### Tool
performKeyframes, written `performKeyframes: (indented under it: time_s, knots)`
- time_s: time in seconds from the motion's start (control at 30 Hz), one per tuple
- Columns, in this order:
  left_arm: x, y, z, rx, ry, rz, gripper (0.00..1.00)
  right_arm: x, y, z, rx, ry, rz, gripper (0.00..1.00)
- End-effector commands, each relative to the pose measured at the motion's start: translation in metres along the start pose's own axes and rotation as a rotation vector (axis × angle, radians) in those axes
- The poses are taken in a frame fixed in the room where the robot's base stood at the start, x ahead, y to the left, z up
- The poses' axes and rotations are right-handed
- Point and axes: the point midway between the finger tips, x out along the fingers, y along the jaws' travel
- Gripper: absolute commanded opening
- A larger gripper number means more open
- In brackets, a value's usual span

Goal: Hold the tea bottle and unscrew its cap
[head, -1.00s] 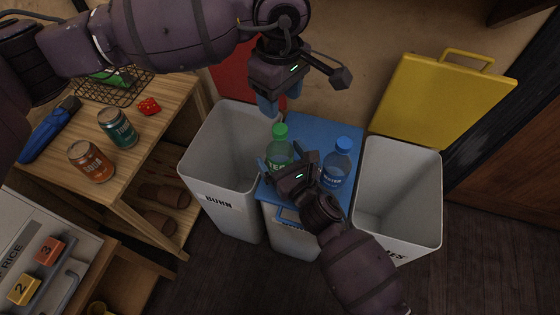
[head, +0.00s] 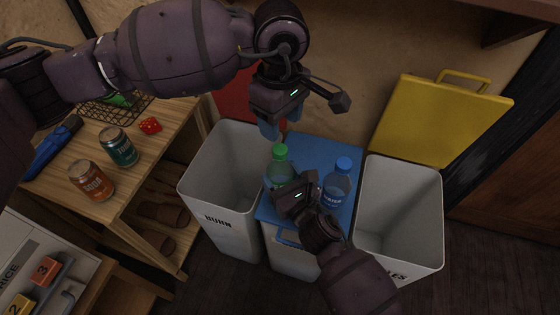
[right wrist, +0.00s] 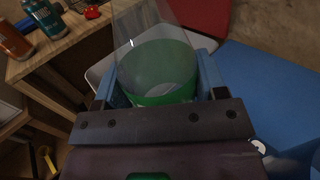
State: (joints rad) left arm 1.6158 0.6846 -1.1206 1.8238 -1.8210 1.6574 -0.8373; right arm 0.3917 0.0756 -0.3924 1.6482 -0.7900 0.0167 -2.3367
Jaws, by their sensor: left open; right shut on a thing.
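The tea bottle (head: 278,172) is clear with a green cap (head: 280,151) and stands upright on the blue lid of the middle bin. My right gripper (head: 279,182) is shut on the tea bottle's body below the cap. In the right wrist view the bottle (right wrist: 155,65), with its green label, sits between the blue fingers. The cap is out of that view. My left gripper (head: 270,130) points down, open and empty, a little above and behind the green cap. It appears apart from the cap.
A water bottle (head: 338,183) with a blue cap stands close to the right on the same blue lid (head: 325,150). Open bins stand left (head: 205,195) and right (head: 432,215). A raised yellow lid (head: 440,120) is behind. A wooden shelf (head: 150,185) with cans stands left.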

Motion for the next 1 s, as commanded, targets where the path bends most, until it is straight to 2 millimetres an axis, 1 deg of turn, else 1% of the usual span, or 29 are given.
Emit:
performKeyframes:
  time_s: [0.17,1.0]
  knots:
    - [0.0003,0.0003,0.0011,0.148,-0.005,0.002,0.54,-0.0001,0.0000,-0.0002,0.000,0.000,0.000,0.00]
    - [-0.0026,0.0012,-0.0014,1.327,0.010,-0.002,0.54,-0.0001,0.0001,-0.0003,0.000,0.000,0.000,0.00]
